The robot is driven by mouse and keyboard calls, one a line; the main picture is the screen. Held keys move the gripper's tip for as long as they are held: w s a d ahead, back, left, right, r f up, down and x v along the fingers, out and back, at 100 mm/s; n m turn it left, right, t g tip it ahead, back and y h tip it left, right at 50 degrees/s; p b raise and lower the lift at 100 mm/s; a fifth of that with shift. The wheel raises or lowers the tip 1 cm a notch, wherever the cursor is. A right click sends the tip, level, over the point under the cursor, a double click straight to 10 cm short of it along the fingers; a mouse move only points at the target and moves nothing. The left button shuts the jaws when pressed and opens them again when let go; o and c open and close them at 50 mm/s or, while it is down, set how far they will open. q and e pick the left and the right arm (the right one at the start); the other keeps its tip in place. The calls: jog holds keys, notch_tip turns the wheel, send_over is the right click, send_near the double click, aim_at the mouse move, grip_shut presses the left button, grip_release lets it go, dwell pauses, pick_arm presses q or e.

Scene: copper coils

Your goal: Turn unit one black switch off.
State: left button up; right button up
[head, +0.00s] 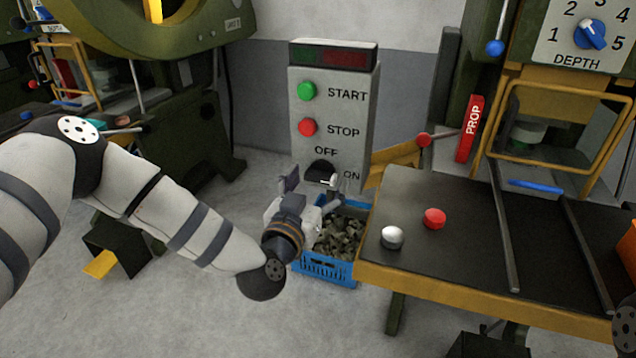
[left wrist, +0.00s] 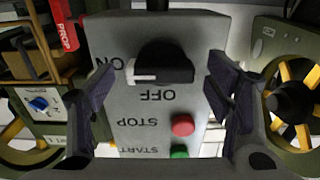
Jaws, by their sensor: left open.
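The black rotary switch (head: 322,170) sits low on the grey control box (head: 352,102), between the OFF and ON labels, partly hidden by my left gripper (head: 311,184). In the left wrist view the box appears upside down. There the switch (left wrist: 163,62) shows whole, its white pointer mark at the left end, toward ON. My left gripper (left wrist: 158,84) is open, with one finger on each side of the switch. Both fingers look apart from the knob, and nothing is between them but the view of the box. My right gripper is not in view.
Above the switch are a red STOP button (head: 308,127) and a green START button (head: 306,91). A blue crate (head: 326,269) of scrap stands below. A worktable (head: 455,205) with red and white buttons is at right. Green machines flank the box.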

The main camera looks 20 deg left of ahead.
pick_arm(q)
jog(key=shift+w, duration=0.35)
jog(key=shift+c, duration=0.4)
jog(key=c, duration=1.1)
jog(key=shift+o, duration=0.2)
